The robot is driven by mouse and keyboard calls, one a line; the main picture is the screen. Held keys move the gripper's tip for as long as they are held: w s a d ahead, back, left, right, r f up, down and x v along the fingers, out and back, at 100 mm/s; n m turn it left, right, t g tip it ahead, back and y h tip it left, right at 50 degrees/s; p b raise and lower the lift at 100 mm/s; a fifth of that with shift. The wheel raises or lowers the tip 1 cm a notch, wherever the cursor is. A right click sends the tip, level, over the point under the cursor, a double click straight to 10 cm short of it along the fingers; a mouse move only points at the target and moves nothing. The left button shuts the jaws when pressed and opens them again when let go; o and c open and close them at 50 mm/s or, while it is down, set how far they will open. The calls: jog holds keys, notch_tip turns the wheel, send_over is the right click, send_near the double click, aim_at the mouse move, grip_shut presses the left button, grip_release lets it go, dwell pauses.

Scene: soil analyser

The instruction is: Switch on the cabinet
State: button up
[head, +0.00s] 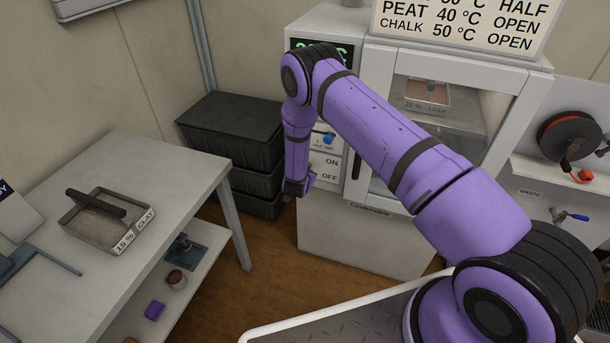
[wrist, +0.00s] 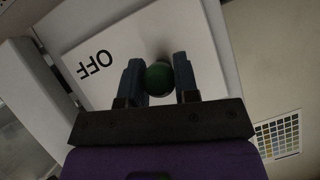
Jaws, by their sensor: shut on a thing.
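The white cabinet (head: 345,240) stands in the middle of the head view, with a glass door and a tray labelled 20 % LOAM (head: 426,95) behind it. On its left front is a panel marked ON and OFF (head: 329,168). My gripper (head: 300,187) is at the left of this panel, near the OFF label. In the wrist view, my gripper (wrist: 158,75) is shut on a green round knob (wrist: 157,80) beside the OFF label (wrist: 95,64). The knob's lever is hidden behind it. The knob cannot be made out in the head view.
A blue dial (head: 328,140) sits above the ON label. Black crates (head: 225,130) are stacked left of the cabinet. A table (head: 165,160) with a clay tray (head: 88,222) stands at the left. Brown floor (head: 240,290) lies between table and cabinet.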

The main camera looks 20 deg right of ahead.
jog(key=shift+r+g+y, duration=0.55)
jog(key=shift+g+y, duration=0.25)
jog(key=shift+g, duration=0.3)
jog(key=shift+w+d+r+g+y, duration=0.15)
jog(key=shift+r+g+y, duration=0.1)
jog(key=shift+g+y, duration=0.25)
jog(key=shift+w+a+r+g+y, duration=0.1)
jog(key=shift+r+g+y, duration=0.15)
jog(key=shift+g, duration=0.45)
jog(key=shift+d, duration=0.1)
jog(key=o, duration=0.9)
jog(key=v, duration=1)
jog(key=shift+r, duration=0.45)
